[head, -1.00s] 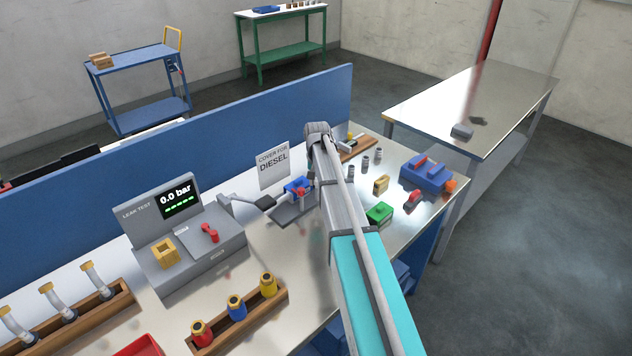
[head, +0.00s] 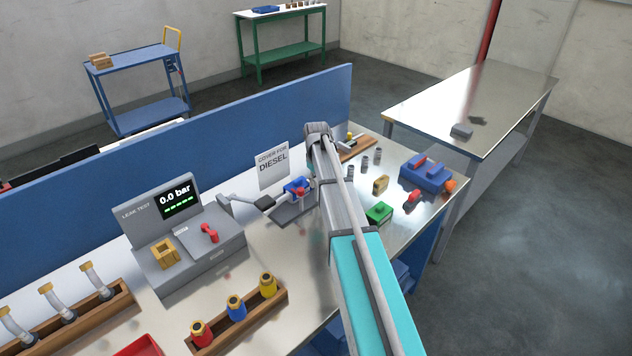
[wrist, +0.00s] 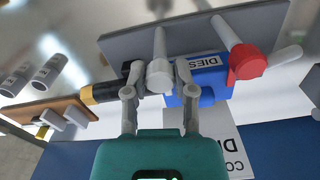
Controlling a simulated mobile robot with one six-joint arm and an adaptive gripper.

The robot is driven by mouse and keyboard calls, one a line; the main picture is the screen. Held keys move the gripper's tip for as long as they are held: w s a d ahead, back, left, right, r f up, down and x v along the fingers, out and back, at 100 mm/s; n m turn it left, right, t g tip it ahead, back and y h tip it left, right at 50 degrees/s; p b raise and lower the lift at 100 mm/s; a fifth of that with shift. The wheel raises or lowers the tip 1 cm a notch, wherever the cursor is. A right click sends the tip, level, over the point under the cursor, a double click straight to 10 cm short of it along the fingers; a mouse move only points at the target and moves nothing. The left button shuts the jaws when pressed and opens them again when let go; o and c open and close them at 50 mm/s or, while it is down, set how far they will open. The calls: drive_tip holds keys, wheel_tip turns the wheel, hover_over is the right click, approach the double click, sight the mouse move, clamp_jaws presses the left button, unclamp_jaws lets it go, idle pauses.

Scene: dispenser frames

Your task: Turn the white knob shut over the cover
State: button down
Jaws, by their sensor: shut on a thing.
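In the wrist view the white knob (wrist: 159,76) sits between my two fingers. My gripper (wrist: 158,82) is shut on it. A blue cover (wrist: 206,78) with a partly visible "DIES" label is right beside the knob. A red round knob (wrist: 246,62) stands to its right, and a black and yellow piece (wrist: 102,93) lies to the left. A grey plate (wrist: 195,30) backs them. In the head view the blue cover (head: 297,186) shows beside my arm; my arm hides the white knob and my fingers.
A "COVER FOR DIESEL" sign (head: 272,166) stands behind the fixture. The leak tester (head: 195,245) reads 0.0 bar at left. A green block (head: 379,212) and a blue block (head: 427,174) lie to the right of my arm. Wooden rack (head: 240,320) in front holds bottles.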

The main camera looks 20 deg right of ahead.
idle(0.4)
drive_tip(key=shift+c, duration=2.2)
unclamp_jaws()
drive_tip(key=shift+s, duration=0.1)
